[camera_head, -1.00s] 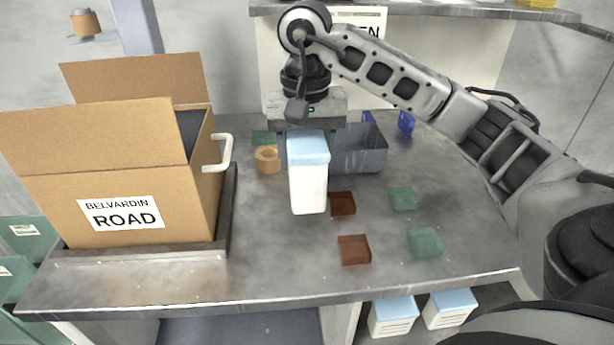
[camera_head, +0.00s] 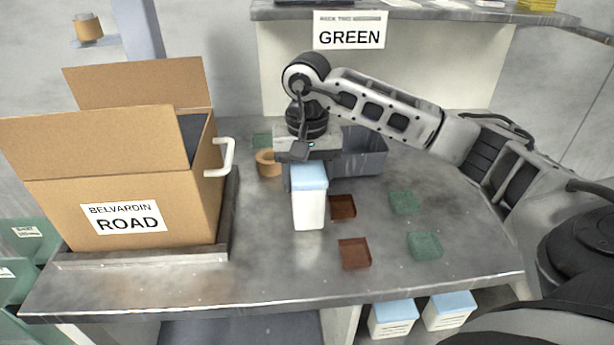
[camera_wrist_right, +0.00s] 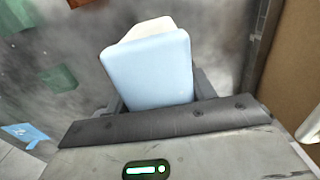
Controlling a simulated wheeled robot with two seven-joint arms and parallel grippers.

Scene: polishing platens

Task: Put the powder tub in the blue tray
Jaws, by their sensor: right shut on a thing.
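The powder tub (camera_head: 309,205) is white with a light blue lid and hangs upright below my right gripper (camera_head: 308,165). The gripper is shut on the lid end; in the right wrist view the lid (camera_wrist_right: 150,70) sits between the fingers. I cannot tell whether the tub's base touches the table. A grey-blue open tray (camera_head: 365,158) stands just behind and to the right of the tub, partly hidden by my right gripper and arm. My left gripper is not in view.
An open cardboard box (camera_head: 110,185) stands at the left. A tan ring (camera_head: 267,163) lies left of the gripper. Red-brown pieces (camera_head: 354,253) and green pieces (camera_head: 425,245) lie right of the tub. The table's front middle is clear.

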